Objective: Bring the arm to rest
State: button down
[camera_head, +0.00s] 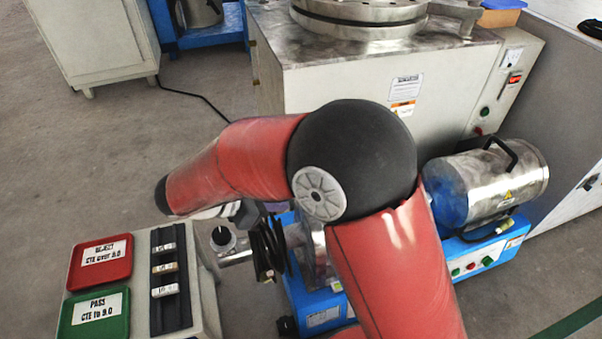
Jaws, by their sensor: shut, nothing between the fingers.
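My arm, with red links and a black elbow joint (352,160), crosses the middle of the view and folds back under its left link.
Left of the gripper, a stand holds a red reject tray (100,262), a green pass tray (94,316) and a black rack (171,316) with light tiles. A blue-based machine (482,262) is close on the right; a large grey machine (345,88) stands behind. Open floor (95,165) lies left.

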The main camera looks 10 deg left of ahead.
jog(key=d+r+m+g+y, duration=0.1)
jog(key=d+r+m, duration=0.25)
jog(key=d, duration=0.25)
jog(key=d+r+m+g+y+p, duration=0.1)
jog(key=d+r+m+g, duration=0.1)
jog(key=d+m, duration=0.3)
jog(key=d+r+m+g, duration=0.1)
jog(key=d+r+m, duration=0.15)
jog(key=d, duration=0.45)
jog(key=s+d+r+m+t+y, duration=0.1)
jog(key=s+d+r+m+y, duration=0.2)
jog(key=d+m, duration=0.3)
jog(key=s+d+r+m+t+y+p, duration=0.1)
jog(key=s+d+r+m+y, duration=0.1)
jog(key=s+d+m, duration=0.4)
jog(key=d+m+y, duration=0.1)
jog(key=m, duration=0.2)
jog(key=shift+s+r+t, duration=0.25)
jog(key=shift+r+t, duration=0.05)
jog(key=shift+r, duration=0.1)
jog(key=shift+w+d, duration=0.1)
